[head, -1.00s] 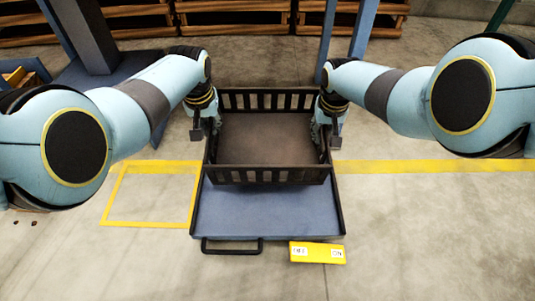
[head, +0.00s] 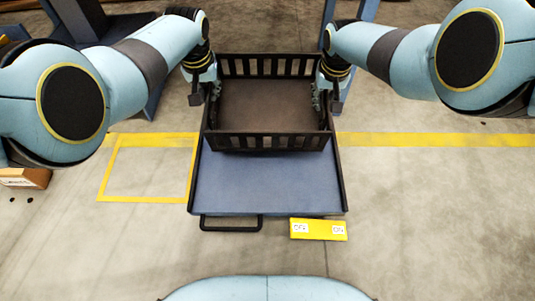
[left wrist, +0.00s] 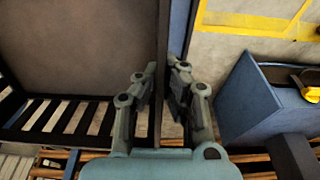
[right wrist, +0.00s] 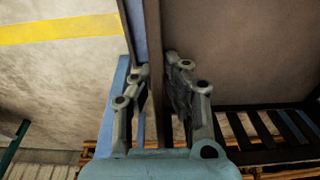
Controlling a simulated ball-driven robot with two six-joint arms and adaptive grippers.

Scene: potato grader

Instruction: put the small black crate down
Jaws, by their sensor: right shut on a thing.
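The small black crate (head: 268,143) is empty and upright, with slatted front and back walls. It is over the far part of a blue-topped platform (head: 270,188) with dark raised edges. I cannot tell whether it touches the platform. My left gripper (head: 214,92) is at the crate's left wall; in the left wrist view its fingers (left wrist: 162,90) are closed on either side of that wall. My right gripper (head: 318,92) is at the right wall; in the right wrist view its fingers (right wrist: 158,85) are shut on that wall. The crate's underside is hidden.
A black handle (head: 231,223) and a yellow label block (head: 318,229) are at the platform's front edge. A yellow floor outline (head: 146,200) lies to the left, with bare floor inside it. Blue posts stand behind both arms. The floor to the right is clear.

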